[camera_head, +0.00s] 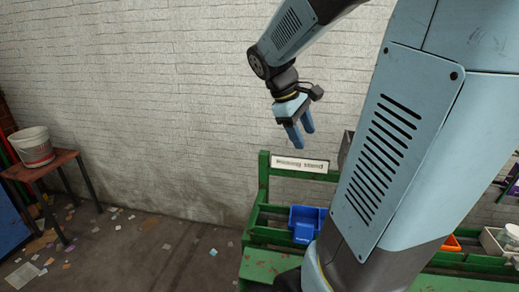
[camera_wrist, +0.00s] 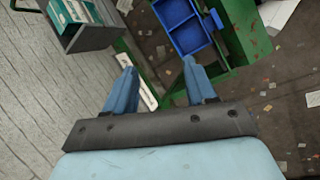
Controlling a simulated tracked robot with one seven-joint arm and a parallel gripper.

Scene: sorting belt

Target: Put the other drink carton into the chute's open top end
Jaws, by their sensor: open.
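My gripper (camera_head: 304,138) hangs in the air above the green stand, fingers pointing down. Its two blue fingers are apart with nothing between them, as the wrist view (camera_wrist: 158,66) also shows. A grey, open metal box (camera_wrist: 92,38), which may be the chute's top end, is at the upper left of the wrist view. A teal-and-white boxy thing (camera_wrist: 75,11), possibly a drink carton, shows in its opening. In the head view a grey edge (camera_head: 345,148) shows beside my arm, which hides most of it. I cannot make out any other carton.
The green stand (camera_head: 264,178) carries a white sign (camera_head: 300,163) and a blue bin (camera_head: 306,222), also in the wrist view (camera_wrist: 183,27). An orange bin (camera_head: 451,243) and a pale tray (camera_head: 492,241) are right. A white bucket (camera_head: 32,147) stands on a stool. Littered floor lies between.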

